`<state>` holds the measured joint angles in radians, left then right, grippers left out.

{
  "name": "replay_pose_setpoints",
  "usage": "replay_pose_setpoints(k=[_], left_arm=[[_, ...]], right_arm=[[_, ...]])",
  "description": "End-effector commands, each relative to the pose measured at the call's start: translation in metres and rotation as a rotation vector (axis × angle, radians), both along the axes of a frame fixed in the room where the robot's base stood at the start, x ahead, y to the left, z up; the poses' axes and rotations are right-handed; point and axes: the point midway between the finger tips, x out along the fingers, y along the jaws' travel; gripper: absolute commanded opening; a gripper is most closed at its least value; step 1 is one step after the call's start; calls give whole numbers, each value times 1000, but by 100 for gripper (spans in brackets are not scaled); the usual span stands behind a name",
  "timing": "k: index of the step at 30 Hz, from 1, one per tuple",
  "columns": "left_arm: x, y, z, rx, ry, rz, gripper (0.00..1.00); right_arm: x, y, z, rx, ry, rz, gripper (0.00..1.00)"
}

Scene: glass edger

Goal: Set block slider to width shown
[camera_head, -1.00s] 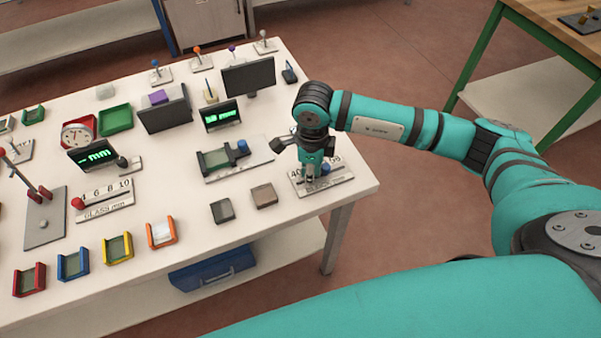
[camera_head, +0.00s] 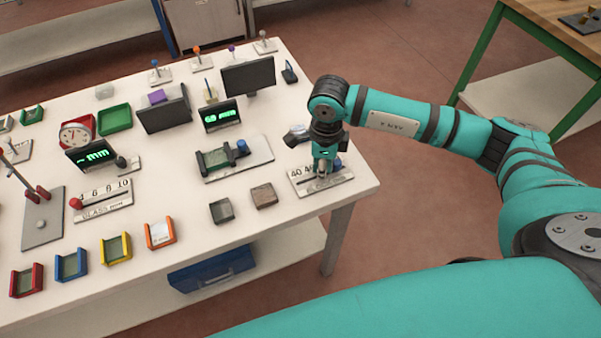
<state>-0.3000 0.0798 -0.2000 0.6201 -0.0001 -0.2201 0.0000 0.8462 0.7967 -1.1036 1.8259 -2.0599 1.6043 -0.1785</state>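The block slider (camera_head: 340,181) is a pale scale plate with printed numbers at the right end of the white table. "40" shows at its left; the rest is partly hidden. Its blue knob (camera_head: 337,166) stands behind and just right of my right gripper (camera_head: 322,175). The gripper points down over the plate with its narrow fingers together, and nothing shows between them. I cannot tell whether it touches the knob. A small black display (camera_head: 222,116) shows green text that looks like "60 mm". My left gripper is not in view.
A plate with a green block holder and blue knob (camera_head: 235,158) lies left of the slider. Two small blocks (camera_head: 221,211) lie in front. Another slider marked GLASS (camera_head: 105,202) has a red knob. The table's right edge is close to the slider.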

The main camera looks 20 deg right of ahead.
Motion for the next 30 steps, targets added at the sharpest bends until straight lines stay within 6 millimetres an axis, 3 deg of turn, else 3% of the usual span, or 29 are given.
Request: replay_pose_setpoints(k=[8,20,30], left_arm=[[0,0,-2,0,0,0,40],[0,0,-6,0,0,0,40],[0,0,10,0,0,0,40]], right_arm=[[0,-5,0,0,-1,1,0],[0,7,0,0,-1,1,0],[0,6,27,-1,-2,0,0]])
